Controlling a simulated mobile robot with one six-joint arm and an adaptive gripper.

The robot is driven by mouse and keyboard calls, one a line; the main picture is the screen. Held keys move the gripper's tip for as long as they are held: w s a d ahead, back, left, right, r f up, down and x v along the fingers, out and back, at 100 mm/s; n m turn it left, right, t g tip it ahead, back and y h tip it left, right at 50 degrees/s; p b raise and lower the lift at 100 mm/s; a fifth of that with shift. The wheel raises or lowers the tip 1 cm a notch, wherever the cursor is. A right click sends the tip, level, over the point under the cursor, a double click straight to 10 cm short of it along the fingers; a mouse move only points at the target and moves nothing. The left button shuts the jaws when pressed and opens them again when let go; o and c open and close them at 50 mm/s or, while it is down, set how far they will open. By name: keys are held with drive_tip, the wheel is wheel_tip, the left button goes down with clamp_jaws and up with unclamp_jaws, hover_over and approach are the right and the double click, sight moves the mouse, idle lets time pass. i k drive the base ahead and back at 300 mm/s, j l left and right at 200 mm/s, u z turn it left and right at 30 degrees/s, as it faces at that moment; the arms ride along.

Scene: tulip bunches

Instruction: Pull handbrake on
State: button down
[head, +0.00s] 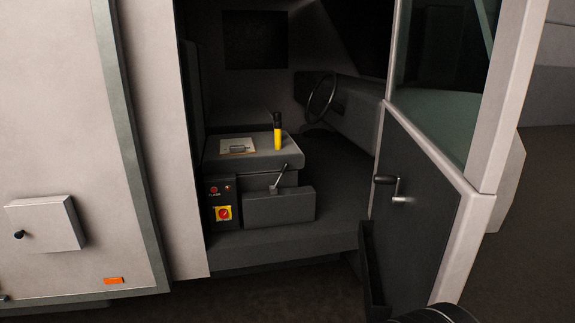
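A small lever (280,178), which looks like the handbrake, stands on the dark box (285,208) low in the open vehicle cab. It has a pale base and a thin dark stem that tilts up to the right. I cannot tell from this view which end of its travel it is at. My gripper is not in view. A dark rounded part cuts into the bottom edge at right; I cannot tell what it is.
The cab door (420,205) stands open on the right, with a crank handle (391,187). A yellow and black torch-like object (278,132) and a clipboard (238,146) rest above the lever. A red rotary switch (223,213) is left. A steering wheel (321,98) is behind.

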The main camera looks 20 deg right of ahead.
sight(285, 167)
drive_tip(key=i+l, duration=0.1)
drive_tip(key=i, duration=0.45)
drive_tip(key=i+l+u, duration=0.15)
drive_tip(key=i, duration=0.4)
drive_tip(key=i+l, duration=0.1)
drive_tip(key=i, duration=0.45)
drive_tip(key=i+l+u, duration=0.1)
drive_tip(key=i, duration=0.4)
drive_tip(key=i+l+u, duration=0.1)
drive_tip(key=i+l, duration=0.15)
drive_tip(key=i, duration=0.3)
